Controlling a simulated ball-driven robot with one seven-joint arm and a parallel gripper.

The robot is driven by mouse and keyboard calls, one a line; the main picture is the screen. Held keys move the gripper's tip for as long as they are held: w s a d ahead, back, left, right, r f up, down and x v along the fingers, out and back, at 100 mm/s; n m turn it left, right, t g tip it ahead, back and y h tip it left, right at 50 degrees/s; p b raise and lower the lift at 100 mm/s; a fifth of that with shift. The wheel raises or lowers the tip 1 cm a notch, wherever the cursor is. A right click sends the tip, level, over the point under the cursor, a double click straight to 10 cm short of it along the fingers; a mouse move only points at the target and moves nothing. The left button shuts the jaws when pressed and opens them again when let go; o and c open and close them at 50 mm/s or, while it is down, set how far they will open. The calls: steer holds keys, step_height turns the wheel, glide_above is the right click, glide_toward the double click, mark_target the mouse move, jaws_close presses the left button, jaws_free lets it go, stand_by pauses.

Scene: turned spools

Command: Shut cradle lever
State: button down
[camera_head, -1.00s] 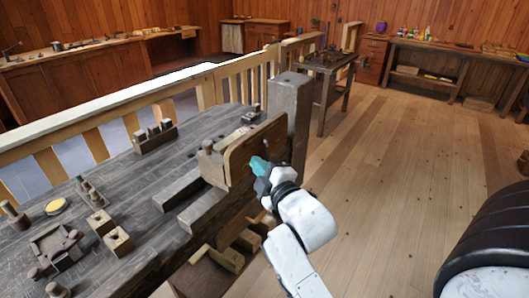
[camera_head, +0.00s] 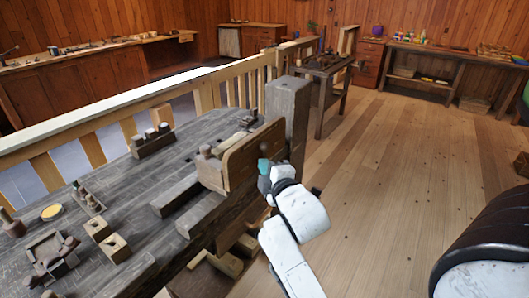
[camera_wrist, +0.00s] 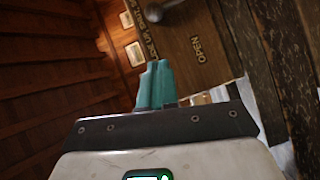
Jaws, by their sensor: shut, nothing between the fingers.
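The upright wooden panel (camera_head: 240,160) stands at the bench's right edge, beside a thick post. A grey metal lever end (camera_wrist: 172,5) shows at the top edge of the wrist view, left of OPEN; the rest is out of frame. My gripper (camera_head: 264,167) is in front of the panel's right part, its teal fingers together. In the wrist view my gripper (camera_wrist: 156,72) is shut and empty, apart from the lever in the picture; contact with the panel is unclear.
The bench (camera_head: 130,190) holds wooden blocks, spools and a yellow-topped disc (camera_head: 51,212). A thick grey post (camera_head: 287,105) rises just beyond the panel. A small table (camera_head: 325,68) stands farther back. The floor (camera_head: 410,150) to the right is clear.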

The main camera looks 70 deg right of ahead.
mark_target(265, 157)
steer(key=w+d, duration=0.1)
steer(key=d, duration=0.1)
steer(key=w+d, duration=0.1)
steer(key=d, duration=0.1)
steer(key=w+d+f+p, duration=0.1)
steer(key=d, duration=0.2)
steer(key=shift+w+f, duration=0.1)
steer(key=shift+w, duration=0.15)
steer(key=shift+d+f, duration=0.15)
steer(key=shift+d, duration=0.25)
